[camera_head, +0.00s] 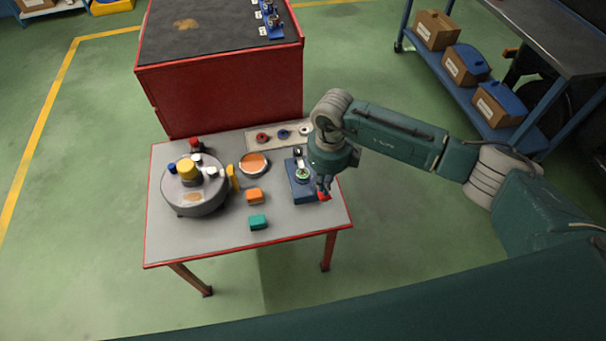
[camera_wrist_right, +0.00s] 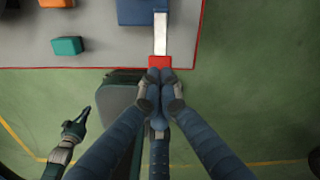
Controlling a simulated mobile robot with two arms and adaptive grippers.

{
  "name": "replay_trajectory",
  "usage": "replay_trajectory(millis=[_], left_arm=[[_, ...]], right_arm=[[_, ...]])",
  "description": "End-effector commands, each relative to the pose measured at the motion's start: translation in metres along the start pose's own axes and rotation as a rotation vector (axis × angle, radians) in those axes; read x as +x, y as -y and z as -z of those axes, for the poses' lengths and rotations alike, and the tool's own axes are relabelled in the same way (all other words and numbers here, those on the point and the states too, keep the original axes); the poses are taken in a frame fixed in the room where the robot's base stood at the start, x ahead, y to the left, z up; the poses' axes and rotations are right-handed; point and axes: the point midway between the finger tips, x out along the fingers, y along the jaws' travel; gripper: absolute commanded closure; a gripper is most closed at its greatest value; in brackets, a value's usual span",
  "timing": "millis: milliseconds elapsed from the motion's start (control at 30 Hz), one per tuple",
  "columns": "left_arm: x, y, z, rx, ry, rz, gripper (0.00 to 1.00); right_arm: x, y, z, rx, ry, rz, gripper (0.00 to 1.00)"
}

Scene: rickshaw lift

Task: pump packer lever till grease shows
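The packer (camera_head: 301,190) is a blue block at the table's right front, with a round green-and-white piece (camera_head: 303,175) on top. Its pale lever (camera_wrist_right: 160,36) ends in a red grip (camera_wrist_right: 160,62) near the table's edge; the red also shows in the head view. My right gripper (camera_head: 324,186) is at the red grip, its fingers (camera_wrist_right: 160,80) drawn together on it in the right wrist view. The fingers partly cover the grip. I cannot make out any grease. My left gripper (camera_wrist_right: 82,121) shows small at lower left of the wrist view; its opening is unclear.
On the grey table (camera_head: 223,237) stand a round grey drum (camera_head: 196,204), an orange-filled dish (camera_head: 254,164), an orange block (camera_head: 255,196) and a teal block (camera_head: 258,222). A tray of rings (camera_head: 280,135) lies behind. A red cabinet (camera_head: 225,95) stands behind the table.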

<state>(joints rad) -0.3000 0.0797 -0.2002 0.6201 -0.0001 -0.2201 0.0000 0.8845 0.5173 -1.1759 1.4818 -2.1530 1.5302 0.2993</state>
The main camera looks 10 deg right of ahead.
Motion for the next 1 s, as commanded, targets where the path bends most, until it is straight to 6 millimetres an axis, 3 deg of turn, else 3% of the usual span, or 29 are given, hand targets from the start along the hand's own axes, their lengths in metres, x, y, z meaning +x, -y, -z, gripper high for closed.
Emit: replay_trajectory(millis=[1000], left_arm=[[0.036, 0.0, -0.003, 0.0, 0.0, 0.0, 1.0]], right_arm=[[0.044, 0.0, 0.0, 0.0, 0.0, 0.0, 1.0]])
